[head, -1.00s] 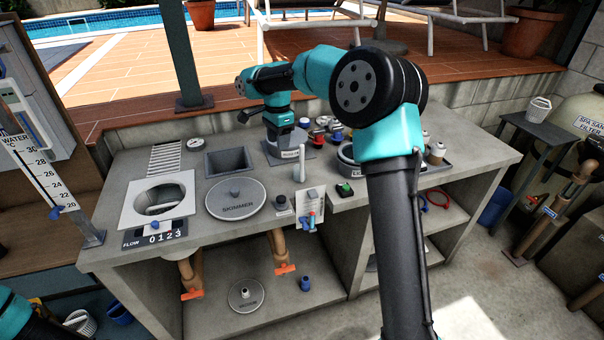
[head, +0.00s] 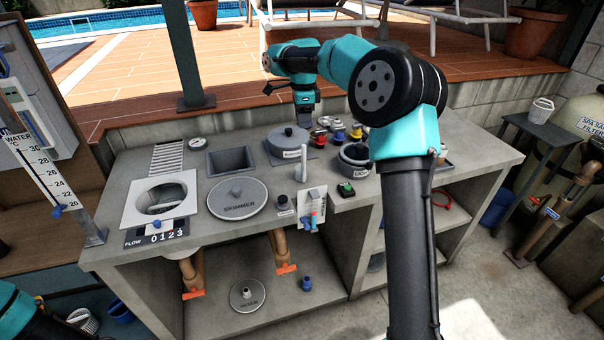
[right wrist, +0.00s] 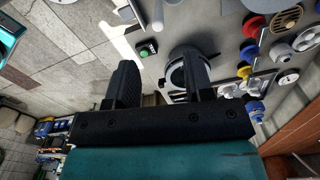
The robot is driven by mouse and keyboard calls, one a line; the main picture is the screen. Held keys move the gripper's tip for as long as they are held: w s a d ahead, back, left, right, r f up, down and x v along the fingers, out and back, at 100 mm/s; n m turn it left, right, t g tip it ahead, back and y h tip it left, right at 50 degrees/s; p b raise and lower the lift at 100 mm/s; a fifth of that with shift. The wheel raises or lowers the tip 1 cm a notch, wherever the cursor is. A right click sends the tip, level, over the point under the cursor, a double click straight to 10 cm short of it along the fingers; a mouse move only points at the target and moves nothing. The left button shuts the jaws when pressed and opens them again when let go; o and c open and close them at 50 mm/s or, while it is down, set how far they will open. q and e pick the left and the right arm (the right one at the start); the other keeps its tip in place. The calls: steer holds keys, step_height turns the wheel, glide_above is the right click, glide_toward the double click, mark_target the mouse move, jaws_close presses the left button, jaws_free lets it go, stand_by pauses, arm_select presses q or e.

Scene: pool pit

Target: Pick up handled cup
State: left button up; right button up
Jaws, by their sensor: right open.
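The likeliest handled cup is a dark grey, open-topped round vessel (head: 354,158) on the counter's right part, partly behind my right arm in the head view. Its handle is not clear there. A round grey vessel with a dark rim (right wrist: 184,58) also shows in the right wrist view, partly behind one finger. My right gripper (head: 305,108) hangs above the back of the counter, left of and behind this vessel in the head view. Its fingers (right wrist: 162,72) are spread with nothing between them. My left gripper is out of view; only a teal part of that arm shows at bottom left.
A green-buttoned box (head: 346,189) sits near the front edge. A white basket (head: 542,110) stands on a side table.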

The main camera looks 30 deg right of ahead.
step_height(320, 180, down, 8)
steer(key=shift+f, duration=0.25)
steer(key=f, duration=0.5)
steer(key=shift+s+f, duration=0.1)
steer(key=shift+s, duration=0.1)
stand_by(0.6)
jaws_close()
stand_by(0.3)
